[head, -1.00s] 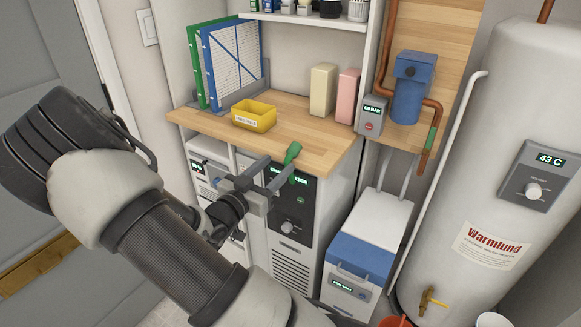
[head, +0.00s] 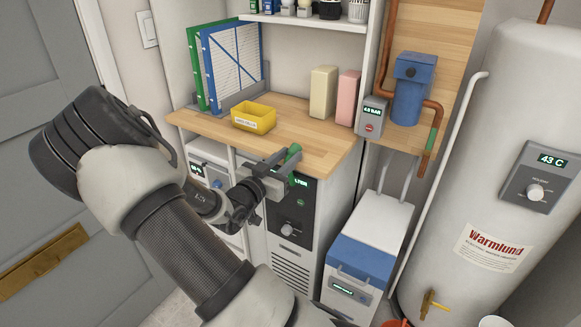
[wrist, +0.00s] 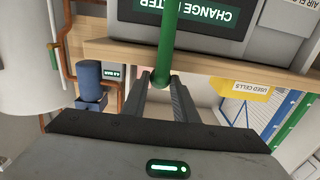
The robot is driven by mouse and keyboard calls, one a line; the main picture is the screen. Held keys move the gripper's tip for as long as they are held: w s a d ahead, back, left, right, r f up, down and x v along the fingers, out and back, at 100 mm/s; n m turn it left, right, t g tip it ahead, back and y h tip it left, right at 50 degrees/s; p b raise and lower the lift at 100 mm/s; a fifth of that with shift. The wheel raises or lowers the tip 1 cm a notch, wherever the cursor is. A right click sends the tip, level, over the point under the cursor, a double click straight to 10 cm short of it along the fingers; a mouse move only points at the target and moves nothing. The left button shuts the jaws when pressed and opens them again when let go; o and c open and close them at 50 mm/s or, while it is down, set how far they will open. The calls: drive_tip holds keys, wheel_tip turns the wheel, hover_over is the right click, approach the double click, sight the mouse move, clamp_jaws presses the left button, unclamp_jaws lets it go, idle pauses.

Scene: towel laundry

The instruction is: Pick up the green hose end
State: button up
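The green hose end (head: 293,152) shows at the front edge of the wooden counter, above the dark machine front. In the wrist view the green hose (wrist: 172,30) runs down from the top, and its rounded end sits between my two finger tips. My gripper (wrist: 161,80) has its fingers close together on both sides of the hose end, with no clear gap. In the head view my gripper (head: 282,162) is at the hose end, and the fingers partly hide it.
On the counter (head: 300,130) stand a yellow bin (head: 254,117), a cream box (head: 323,91) and a pink box (head: 347,97). A blue filter housing (head: 410,90) and a water heater (head: 520,130) are on the right.

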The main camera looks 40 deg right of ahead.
clamp_jaws()
drive_tip(key=shift+r, duration=0.1)
